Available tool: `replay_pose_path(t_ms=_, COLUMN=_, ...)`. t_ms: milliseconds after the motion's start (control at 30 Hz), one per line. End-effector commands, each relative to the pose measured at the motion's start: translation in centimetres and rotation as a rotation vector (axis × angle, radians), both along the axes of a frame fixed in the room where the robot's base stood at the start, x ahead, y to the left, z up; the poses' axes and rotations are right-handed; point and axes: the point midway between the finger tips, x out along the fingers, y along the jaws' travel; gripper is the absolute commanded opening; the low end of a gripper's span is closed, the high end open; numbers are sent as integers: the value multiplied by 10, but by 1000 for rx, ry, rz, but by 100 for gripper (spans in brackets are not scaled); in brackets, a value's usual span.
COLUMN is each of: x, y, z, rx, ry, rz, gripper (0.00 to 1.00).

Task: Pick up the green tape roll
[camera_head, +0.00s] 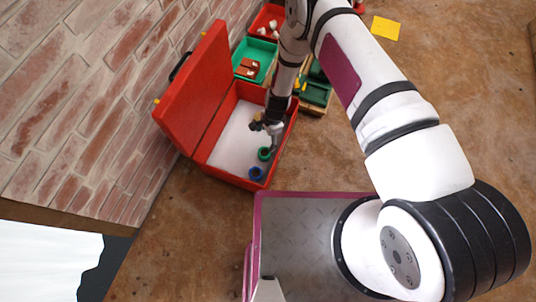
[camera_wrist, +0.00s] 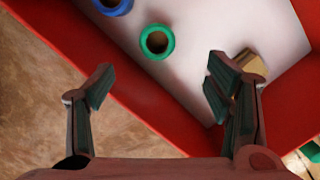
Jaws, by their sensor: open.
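The green tape roll (camera_wrist: 157,31) lies flat on the white floor of an open red case (camera_head: 224,172); its ring and centre hole show in the wrist view. In the head view the green tape roll (camera_head: 264,154) is close to the case's front right wall. My gripper (camera_wrist: 158,88) is open and empty, its two fingers spread wide over the case's red wall. The roll is ahead of the fingertips, apart from them. In the head view my gripper (camera_head: 272,133) reaches down into the case, and its fingertips are hard to make out.
A blue roll (camera_head: 256,173) lies beside the green one, near the case's front wall. A tan block (camera_wrist: 250,64) is by my right finger. The case's raised lid (camera_head: 195,90) stands toward the brick wall. Green bins (camera_head: 256,57) stand behind the case.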

Motion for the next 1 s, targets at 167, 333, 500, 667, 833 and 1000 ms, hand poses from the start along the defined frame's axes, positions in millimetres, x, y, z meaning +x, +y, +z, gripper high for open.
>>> replay_pose_path(t_ms=167, x=-3, y=3, z=-25, rx=-1, ry=2, rz=-5, gripper=73)
replay_pose_path(t_ms=333, x=-6, y=6, z=-58, rx=-1, ry=2, rz=-5, gripper=73)
replay_pose_path(t_ms=500, x=-7, y=10, z=-81, rx=-1, ry=1, rz=-4, gripper=73)
replay_pose_path(t_ms=667, x=-7, y=11, z=-89, rx=-1, ry=1, rz=-4, gripper=73)
replay_pose_path(t_ms=833, x=-8, y=11, z=-100, rx=-1, ry=2, rz=-4, gripper=73)
replay_pose_path(t_ms=1000, x=-11, y=10, z=-124, rx=-1, ry=2, rz=-5, gripper=73)
